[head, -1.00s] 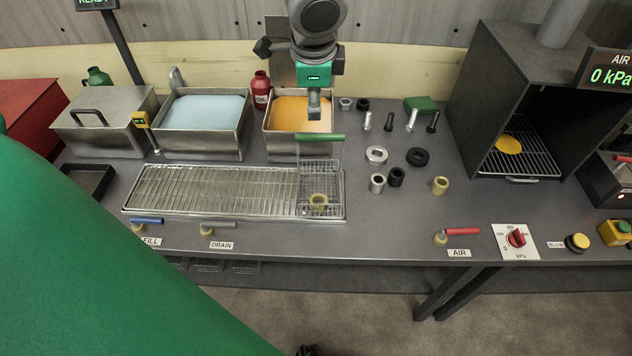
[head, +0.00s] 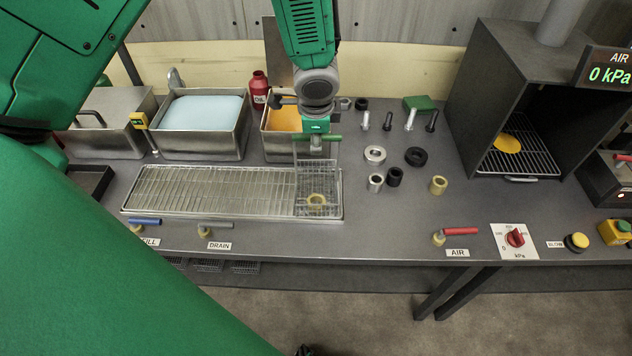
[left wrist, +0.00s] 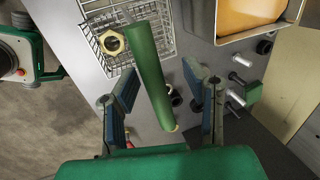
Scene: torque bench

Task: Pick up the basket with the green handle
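The wire basket (head: 303,180) stands on the right end of the drain rack, with a brass nut (head: 316,200) in it. Its green handle (head: 329,138) is raised above its back side. My left gripper (head: 316,146) is directly over the handle. In the left wrist view the handle (left wrist: 147,62) runs between the two spread fingers of my left gripper (left wrist: 160,78), with gaps on both sides. The nut (left wrist: 112,42) and basket mesh (left wrist: 142,14) show beyond it.
The drain rack (head: 200,190) extends left of the basket. Behind stand a blue-filled tank (head: 203,112) and an orange-filled tank (head: 275,148). Rings and bolts lie to the right, near a steel ring (head: 375,155). A dark oven (head: 480,105) stands further right.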

